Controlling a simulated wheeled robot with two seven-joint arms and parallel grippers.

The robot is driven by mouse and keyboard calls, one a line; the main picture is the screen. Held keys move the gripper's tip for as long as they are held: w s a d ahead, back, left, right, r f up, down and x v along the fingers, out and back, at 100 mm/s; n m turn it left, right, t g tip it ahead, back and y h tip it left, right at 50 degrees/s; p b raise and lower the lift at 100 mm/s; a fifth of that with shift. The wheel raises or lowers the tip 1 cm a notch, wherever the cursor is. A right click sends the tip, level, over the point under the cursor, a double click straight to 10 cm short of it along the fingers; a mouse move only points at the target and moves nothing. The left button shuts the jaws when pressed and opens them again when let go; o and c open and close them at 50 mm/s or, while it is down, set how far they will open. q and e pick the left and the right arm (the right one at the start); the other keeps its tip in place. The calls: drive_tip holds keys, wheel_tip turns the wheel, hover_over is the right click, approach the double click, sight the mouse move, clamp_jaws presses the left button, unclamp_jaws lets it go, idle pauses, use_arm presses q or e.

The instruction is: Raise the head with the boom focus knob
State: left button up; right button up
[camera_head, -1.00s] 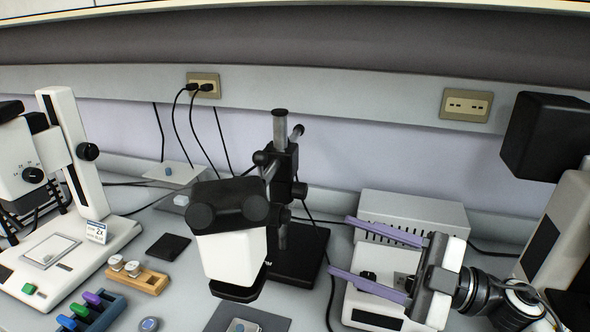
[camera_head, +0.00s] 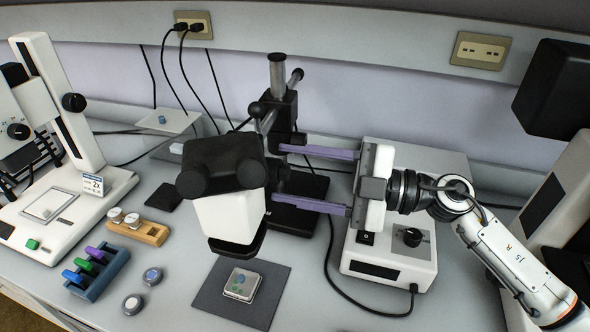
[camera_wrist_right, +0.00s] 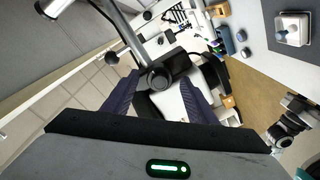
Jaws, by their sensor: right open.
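The boom microscope's head (camera_head: 228,205) is white with a black top and eyepieces, and hangs over a dark mat from the black boom stand (camera_head: 277,80). My right gripper (camera_head: 278,172) comes in from the right with its two purple fingers spread on the right side of the stand, one above the other. In the right wrist view, a dark round knob (camera_wrist_right: 160,77) shows between the open fingers (camera_wrist_right: 160,92). Contact with it cannot be told. In the head view the fingers partly cover the stand's knob area. My left gripper is out of view.
A white control box (camera_head: 390,262) stands below my right wrist, with a cable running forward. A dark mat with a small sample (camera_head: 241,285) lies in front of the head. Another microscope (camera_head: 60,120) stands at left, near a blue rack (camera_head: 98,272). Bulky equipment (camera_head: 560,90) stands at right.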

drive_tip(key=shift+a, duration=0.1)
drive_tip(key=c, duration=1.1)
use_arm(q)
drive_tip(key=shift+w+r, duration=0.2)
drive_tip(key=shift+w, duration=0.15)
